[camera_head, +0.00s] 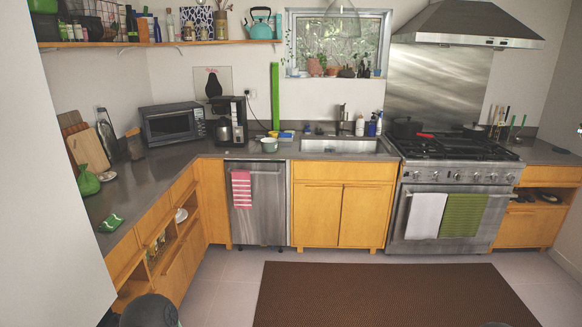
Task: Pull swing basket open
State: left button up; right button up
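I cannot tell for sure which thing is the swing basket. The left run of maple cabinets (174,268) has closed fronts and open niches that hold dishes. The double-door maple cabinet (340,214) under the sink is shut. A steel dishwasher (262,222) with a pink striped towel (241,189) on its handle is shut. Neither of my grippers shows. A dark rounded shape at the bottom left edge looks like part of my own arm, with no fingers visible.
A brown rug (390,293) covers the floor before the sink and stove; the floor is clear. The stove (455,200) has two towels on its oven handle. A white wall or panel (45,170) fills the left edge. A microwave (172,123) stands on the counter.

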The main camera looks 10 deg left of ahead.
aim_at(219, 110)
jog(key=i+u, duration=0.15)
jog(key=i, duration=1.85)
